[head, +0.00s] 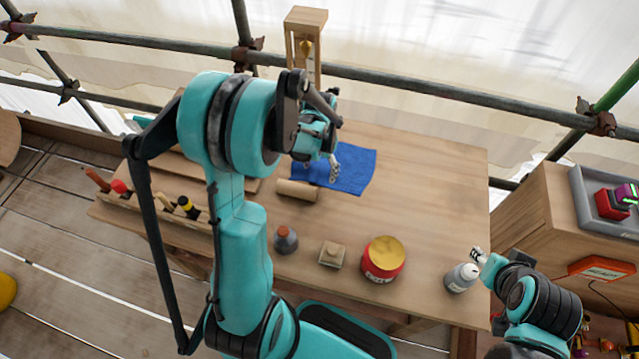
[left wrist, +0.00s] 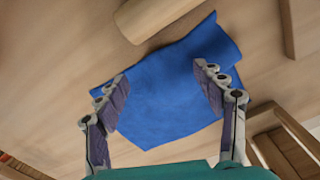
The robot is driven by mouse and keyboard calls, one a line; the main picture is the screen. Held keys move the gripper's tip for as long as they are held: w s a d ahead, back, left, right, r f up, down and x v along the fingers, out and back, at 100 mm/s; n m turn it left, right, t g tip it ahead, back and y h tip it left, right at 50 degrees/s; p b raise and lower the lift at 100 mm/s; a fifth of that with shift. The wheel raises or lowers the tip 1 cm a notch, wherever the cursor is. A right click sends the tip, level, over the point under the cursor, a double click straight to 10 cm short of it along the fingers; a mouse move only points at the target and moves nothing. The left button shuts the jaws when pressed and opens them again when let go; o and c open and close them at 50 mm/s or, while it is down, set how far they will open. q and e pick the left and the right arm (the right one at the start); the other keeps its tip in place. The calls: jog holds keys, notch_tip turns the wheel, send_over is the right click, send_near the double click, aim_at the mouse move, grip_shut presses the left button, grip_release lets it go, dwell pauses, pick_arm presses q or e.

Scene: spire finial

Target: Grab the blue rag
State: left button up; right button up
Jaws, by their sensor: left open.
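The blue rag (head: 355,172) lies spread on the wooden table, towards the back, with its left part hidden behind my left arm. My left gripper (head: 334,172) is over the rag. In the left wrist view the rag (left wrist: 165,98) fills the space between the two spread fingers of the left gripper (left wrist: 160,72), with nothing gripped. I cannot tell whether the fingertips touch the cloth. My right gripper (head: 477,254) is at the table's right edge, beside a grey bottle with a white top (head: 461,277), far from the rag. Its jaw state is too small to tell.
A wooden roller (head: 298,190) lies right at the rag's near edge. A wooden stand (head: 305,45) rises at the table's back. A red tin (head: 383,260), a small wooden block (head: 332,254) and a dark bottle (head: 286,240) stand nearer. The table right of the rag is clear.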

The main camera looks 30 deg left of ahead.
pick_arm(q)
jog(key=shift+f+b, duration=0.4)
jog(key=shift+f, duration=0.45)
pick_arm(e)
jog(key=shift+f, duration=0.8)
pick_arm(q)
jog(key=shift+f, duration=0.15)
pick_arm(e)
jog(key=shift+f, duration=0.15)
pick_arm(q)
jog(key=shift+s, duration=0.15)
jog(key=c, duration=0.5)
pick_arm(e)
jog(key=shift+s, duration=0.1)
pick_arm(q)
jog(key=shift+w, duration=0.2)
grip_shut()
pick_arm(e)
jog(key=shift+w, duration=0.2)
pick_arm(q)
jog(key=shift+s, duration=0.1)
pick_arm(e)
jog(key=shift+s, duration=0.15)
pick_arm(q)
notch_tip(320, 180, up, 12)
jog(key=p, duration=0.8)
pick_arm(e)
notch_tip(320, 180, up, 9)
